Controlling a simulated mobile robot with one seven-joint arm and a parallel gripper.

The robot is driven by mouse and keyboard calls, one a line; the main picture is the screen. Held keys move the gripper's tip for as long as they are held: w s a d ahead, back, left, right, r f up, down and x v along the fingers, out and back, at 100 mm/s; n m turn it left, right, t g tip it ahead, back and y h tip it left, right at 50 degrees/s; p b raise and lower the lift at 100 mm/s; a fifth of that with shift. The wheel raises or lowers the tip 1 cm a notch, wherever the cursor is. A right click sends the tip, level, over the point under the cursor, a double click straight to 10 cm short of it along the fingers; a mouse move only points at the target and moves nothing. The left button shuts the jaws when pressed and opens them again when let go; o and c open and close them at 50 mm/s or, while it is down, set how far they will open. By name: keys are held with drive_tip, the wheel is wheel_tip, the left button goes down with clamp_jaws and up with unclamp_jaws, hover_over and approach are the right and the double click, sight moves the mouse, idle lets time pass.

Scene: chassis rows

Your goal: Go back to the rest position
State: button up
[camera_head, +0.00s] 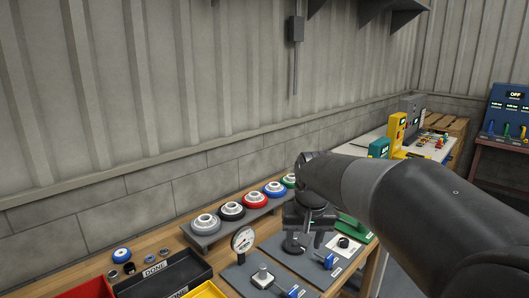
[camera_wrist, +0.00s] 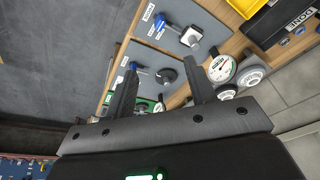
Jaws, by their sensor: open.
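My gripper (camera_head: 308,238) hangs at the end of my dark arm, over the right part of the wooden bench in the camera_head view. In the camera_wrist view its two fingers (camera_wrist: 163,78) stand wide apart with nothing held between them. Beyond the fingers are a grey panel (camera_wrist: 152,62) with blue-handled fittings and a round pressure gauge (camera_wrist: 221,68). My arm hides part of the bench's right side in the camera_head view.
A grey rack of coloured round parts (camera_head: 230,211) stands along the wall. The upright gauge (camera_head: 243,239), a black DONE bin (camera_head: 165,275), a red bin (camera_head: 85,289) and a yellow bin (camera_head: 205,291) stand nearer. A second table (camera_head: 430,153) lies behind my arm.

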drive_tip(key=s+d+t, duration=0.1)
drive_tip(key=s+d, duration=0.2)
drive_tip(key=s, duration=0.8)
drive_tip(key=s+d+f+t, duration=0.1)
drive_tip(key=s+d, duration=0.1)
drive_tip(key=s, duration=0.9)
drive_tip(key=shift+d+f+t, duration=0.3)
drive_tip(key=shift+d+t, duration=0.1)
